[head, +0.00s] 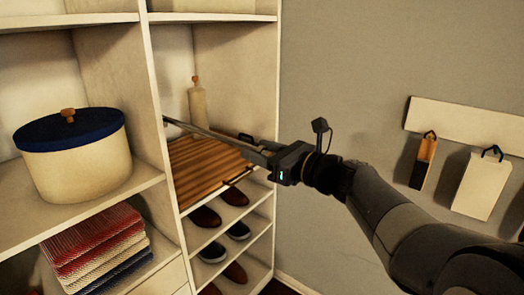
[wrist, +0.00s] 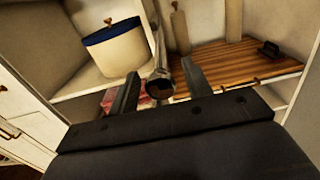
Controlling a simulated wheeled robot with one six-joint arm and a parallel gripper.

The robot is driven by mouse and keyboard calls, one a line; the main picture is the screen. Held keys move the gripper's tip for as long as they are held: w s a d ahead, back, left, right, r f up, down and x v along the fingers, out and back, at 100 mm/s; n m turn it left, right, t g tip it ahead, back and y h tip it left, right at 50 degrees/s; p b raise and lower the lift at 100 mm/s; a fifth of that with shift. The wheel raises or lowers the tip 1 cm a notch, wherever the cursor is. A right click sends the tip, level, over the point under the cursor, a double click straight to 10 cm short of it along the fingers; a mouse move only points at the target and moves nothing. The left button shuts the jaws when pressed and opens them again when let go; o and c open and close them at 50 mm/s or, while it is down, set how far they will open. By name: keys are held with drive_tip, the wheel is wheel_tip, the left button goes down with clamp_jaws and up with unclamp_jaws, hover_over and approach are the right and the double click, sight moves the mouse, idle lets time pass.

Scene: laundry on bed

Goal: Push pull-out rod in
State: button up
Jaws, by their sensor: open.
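The pull-out rod (head: 205,132) is a thin metal bar in the right-hand closet section. It sticks out from inside the section toward my gripper (head: 254,148). In the wrist view the rod's round end (wrist: 160,88) faces the camera, with a brownish centre. My gripper (wrist: 160,85) is open, with one finger on each side of the rod's end. I cannot tell whether either finger touches the rod.
Below the rod is a wooden slatted shelf (head: 198,172), with shoes (head: 205,217) on shelves beneath. A pale bottle-like item (head: 197,103) stands behind. A blue-lidded pot (head: 72,150) and folded cloths (head: 95,250) are to the left. Hooks hold items on the right wall.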

drive_tip(key=shift+c, duration=0.4)
clamp_jaws()
